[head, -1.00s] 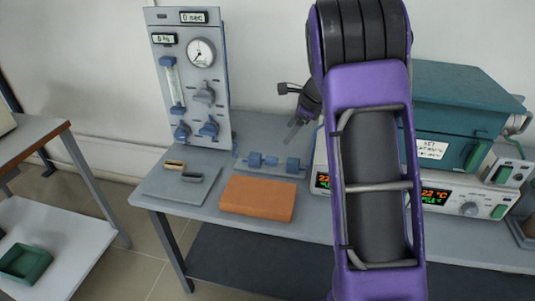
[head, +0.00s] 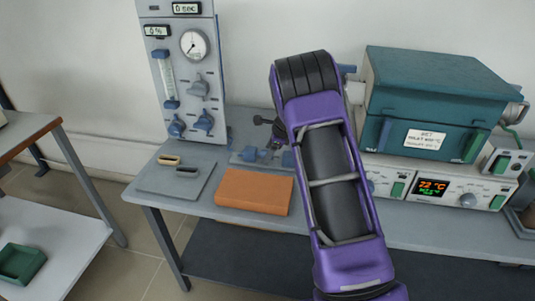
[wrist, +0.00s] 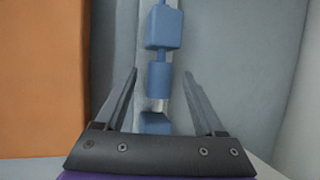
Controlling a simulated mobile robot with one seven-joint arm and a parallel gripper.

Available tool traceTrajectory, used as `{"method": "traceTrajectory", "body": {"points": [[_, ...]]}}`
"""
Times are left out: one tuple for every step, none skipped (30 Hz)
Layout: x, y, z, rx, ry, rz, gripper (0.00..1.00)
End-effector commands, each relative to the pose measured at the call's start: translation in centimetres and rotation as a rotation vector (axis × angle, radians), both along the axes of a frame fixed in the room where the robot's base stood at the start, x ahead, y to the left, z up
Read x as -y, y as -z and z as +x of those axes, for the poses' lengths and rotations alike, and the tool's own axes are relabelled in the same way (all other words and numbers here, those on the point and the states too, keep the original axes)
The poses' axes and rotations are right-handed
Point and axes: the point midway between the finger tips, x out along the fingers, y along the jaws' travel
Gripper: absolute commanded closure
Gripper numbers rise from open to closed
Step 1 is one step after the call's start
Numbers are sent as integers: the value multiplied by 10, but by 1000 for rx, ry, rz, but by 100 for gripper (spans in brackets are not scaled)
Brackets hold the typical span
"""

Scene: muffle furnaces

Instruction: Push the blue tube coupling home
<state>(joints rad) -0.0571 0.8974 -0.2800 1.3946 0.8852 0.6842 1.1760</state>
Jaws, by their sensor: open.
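A blue tube line with a cylindrical middle piece (wrist: 160,78) runs up the wrist view between a blue block (wrist: 164,27) at the far end and another blue block (wrist: 154,123) near my gripper. The middle piece looks like the coupling; a thin neck shows between it and the far block. My gripper (wrist: 160,72) is open, with one finger on each side of the line and the middle piece between the fingertips in the picture. Contact cannot be told. In the head view the line's left block (head: 249,154) shows, while my gripper and arm hide much of the rest.
An orange-brown brick (head: 254,191) lies in front of the tube line. A grey plate (head: 178,189) with two small clips is to its left. The gauge panel (head: 186,75) stands behind. A teal furnace (head: 440,95) on its controller stands right of my arm.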

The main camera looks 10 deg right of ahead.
Motion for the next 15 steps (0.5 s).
{"method": "traceTrajectory", "body": {"points": [[-1,3,2,0,-1,0,29],[-2,5,2,0,0,0,29],[-2,6,3,0,0,1,29],[-2,6,3,0,0,1,29],[-2,7,3,0,0,1,29],[-2,7,3,0,0,1,29],[-2,7,3,0,0,1,29],[-3,7,3,0,0,1,29],[-3,7,3,0,0,1,29],[-2,7,3,0,0,1,29],[-2,7,3,0,0,1,29],[-2,7,3,0,0,1,33],[-2,7,3,0,0,1,38],[-2,7,3,0,0,1,43],[-2,7,3,0,0,1,51]]}}
